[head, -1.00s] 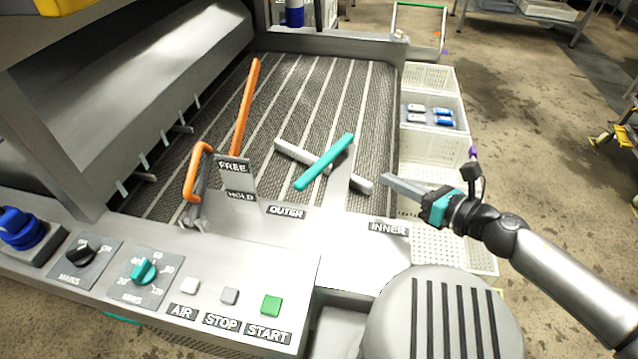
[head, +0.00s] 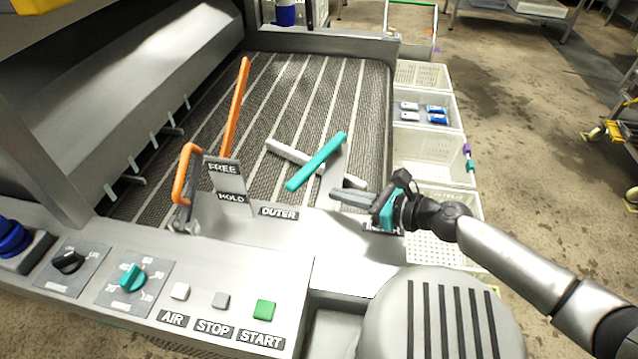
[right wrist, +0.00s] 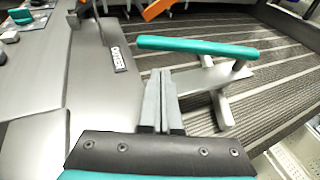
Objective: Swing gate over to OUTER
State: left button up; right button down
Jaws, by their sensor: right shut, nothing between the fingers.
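The gate has a teal handle bar (head: 316,161) raised over a pale grey bar (head: 284,150) that crosses beneath it above the ribbed belt. The teal bar also shows in the right wrist view (right wrist: 198,47). The OUTER label (head: 279,212) is on the front ledge, left of the handle; the INNER label (head: 371,228) is to the right, mostly hidden by my right gripper. My right gripper (head: 338,196) is shut and empty, pointing left, just on the near side of the handle. In the wrist view its fingertips (right wrist: 163,73) appear just short of the bar; contact is unclear. My left gripper is out of view.
An orange lever (head: 186,173) stands by the FREE and HOLD plate (head: 224,176). A long orange bar (head: 236,105) rises behind it. Knobs and the AIR, STOP and START buttons (head: 264,309) line the front panel. White crates (head: 431,155) stand along the right.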

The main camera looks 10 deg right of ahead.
aim_at(304, 181)
jog(key=x, duration=0.3)
jog(key=r+x, duration=0.1)
jog(key=x, duration=0.1)
jog(key=shift+w+a, duration=0.35)
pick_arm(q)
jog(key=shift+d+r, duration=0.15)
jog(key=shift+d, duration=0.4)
pick_arm(e)
jog(key=shift+f, duration=0.1)
jog(key=shift+a, duration=0.15)
jog(key=shift+w+a, duration=0.7)
jog(key=shift+a, duration=0.2)
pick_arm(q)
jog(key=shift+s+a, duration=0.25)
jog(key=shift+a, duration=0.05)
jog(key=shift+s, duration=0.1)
pick_arm(e)
jog(key=shift+s+d, duration=0.1)
